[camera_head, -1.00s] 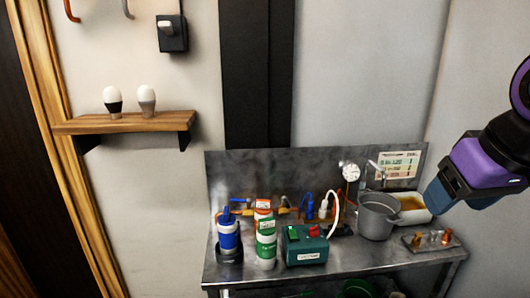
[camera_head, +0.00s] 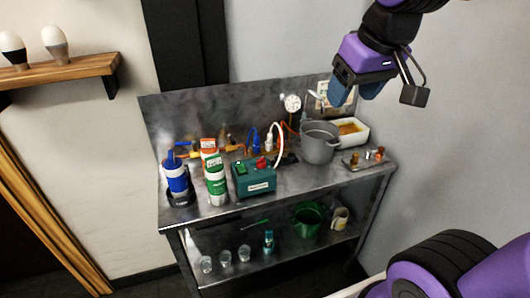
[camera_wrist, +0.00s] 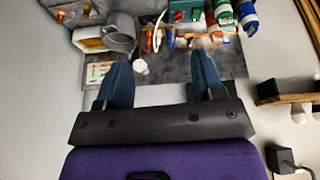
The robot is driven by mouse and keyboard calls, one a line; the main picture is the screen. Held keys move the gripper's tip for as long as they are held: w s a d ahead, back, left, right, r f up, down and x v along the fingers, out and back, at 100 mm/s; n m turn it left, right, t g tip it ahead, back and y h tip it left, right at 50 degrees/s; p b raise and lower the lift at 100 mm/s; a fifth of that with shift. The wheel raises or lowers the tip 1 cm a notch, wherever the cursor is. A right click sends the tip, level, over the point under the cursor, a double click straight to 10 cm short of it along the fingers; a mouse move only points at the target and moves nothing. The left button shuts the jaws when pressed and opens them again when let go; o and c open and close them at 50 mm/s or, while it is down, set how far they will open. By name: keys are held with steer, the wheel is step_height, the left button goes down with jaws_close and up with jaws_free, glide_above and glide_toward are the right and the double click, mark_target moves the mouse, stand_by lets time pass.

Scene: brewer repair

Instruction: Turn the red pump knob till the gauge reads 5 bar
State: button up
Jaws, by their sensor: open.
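The red pump knob (camera_head: 261,163) sits on top of the green pump box (camera_head: 254,181) on the metal bench. The round white gauge (camera_head: 292,103) stands at the back of the bench, right of the box; its reading is too small to tell. In the wrist view the green box (camera_wrist: 188,12) is at the top and the gauge (camera_wrist: 140,66) shows between the fingers. My gripper (camera_head: 356,92) is open and empty. It is up in the air, above and right of the gauge, apart from the knob. The wrist view shows its two blue fingers (camera_wrist: 160,85) spread.
A grey pot (camera_head: 319,146) and a white tray (camera_head: 352,132) stand right of the box. A green-and-white canister (camera_head: 215,180) and a blue bottle (camera_head: 177,178) stand left. A white hose (camera_head: 279,140) arches behind the knob. The air above the bench is free.

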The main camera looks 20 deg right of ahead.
steer(key=w+a+f+n+g, duration=0.1)
steer(key=w+f, duration=0.2)
steer(key=w, duration=0.7)
steer(key=n+g, duration=0.3)
steer(key=n, duration=0.1)
glide_above(261, 159)
step_height(261, 159, down, 21)
step_height(261, 159, down, 11)
steer(key=shift+w+f, duration=0.1)
steer(key=c, duration=0.9)
steer(key=shift+m, duration=0.4)
